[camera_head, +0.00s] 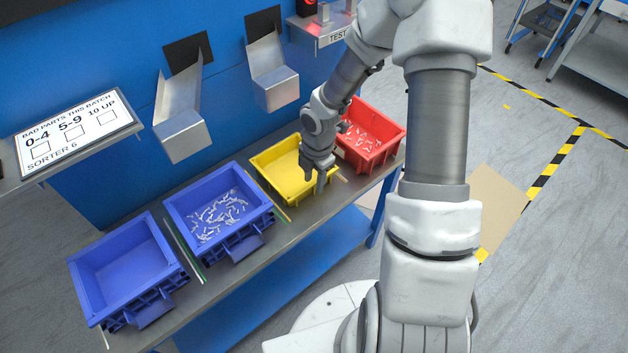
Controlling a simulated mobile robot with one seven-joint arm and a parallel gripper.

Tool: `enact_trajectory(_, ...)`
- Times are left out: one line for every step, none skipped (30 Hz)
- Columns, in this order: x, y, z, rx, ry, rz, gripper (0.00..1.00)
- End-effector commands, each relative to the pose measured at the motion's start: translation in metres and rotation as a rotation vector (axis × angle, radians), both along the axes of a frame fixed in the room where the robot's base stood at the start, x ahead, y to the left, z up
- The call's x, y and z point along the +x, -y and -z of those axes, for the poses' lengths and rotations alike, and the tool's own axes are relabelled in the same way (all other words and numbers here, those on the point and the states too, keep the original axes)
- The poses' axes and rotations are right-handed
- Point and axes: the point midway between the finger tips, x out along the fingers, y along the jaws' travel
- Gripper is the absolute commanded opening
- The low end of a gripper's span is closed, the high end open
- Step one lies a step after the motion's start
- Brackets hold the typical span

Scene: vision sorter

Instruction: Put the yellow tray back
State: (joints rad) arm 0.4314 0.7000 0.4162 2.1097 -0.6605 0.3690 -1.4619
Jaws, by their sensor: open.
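The yellow tray (281,172) stands on the grey bench between a blue tray and the red tray. Its visible inside looks empty. My gripper (322,187) is at the yellow tray's right front side, pointing down, with its fingers at or just beside the rim. My gripper is open. It hides part of the tray's right end, and I cannot tell whether a finger touches the tray.
The red tray (385,157) holds small pale parts and stands close to the right of my gripper. One blue tray (172,207) holds many pale parts; another blue tray (120,262) at the left looks empty. Metal chutes (180,128) hang above the bench (305,215).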

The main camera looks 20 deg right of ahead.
Motion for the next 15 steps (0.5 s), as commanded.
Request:
enact_trajectory(0.000, 0.001, -0.014, 0.000, 0.002, 0.003, 0.43)
enact_trajectory(-0.001, 0.002, -0.021, 0.000, 0.002, 0.004, 0.43)
enact_trajectory(-0.002, 0.002, -0.030, -0.001, 0.003, 0.003, 0.43)
enact_trajectory(-0.002, 0.002, -0.037, -0.001, 0.003, 0.003, 0.43)
enact_trajectory(-0.003, 0.002, -0.044, -0.001, 0.003, 0.003, 0.43)
enact_trajectory(-0.004, 0.003, -0.053, -0.001, 0.002, 0.004, 0.43)
enact_trajectory(-0.004, 0.003, -0.059, 0.000, 0.002, 0.004, 0.43)
enact_trajectory(-0.005, 0.003, -0.066, -0.001, 0.003, 0.003, 0.43)
enact_trajectory(-0.005, 0.003, -0.074, -0.001, 0.002, 0.003, 0.43)
enact_trajectory(-0.006, 0.003, -0.079, 0.000, 0.002, 0.003, 0.43)
enact_trajectory(-0.006, 0.004, -0.084, 0.000, 0.001, 0.004, 0.43)
enact_trajectory(-0.007, 0.004, -0.090, -0.001, 0.002, 0.003, 0.43)
enact_trajectory(-0.007, 0.004, -0.094, -0.001, 0.002, 0.002, 0.43)
enact_trajectory(-0.007, 0.004, -0.097, 0.000, 0.001, 0.002, 0.43)
enact_trajectory(-0.008, 0.004, -0.101, 0.001, 0.001, 0.003, 0.43)
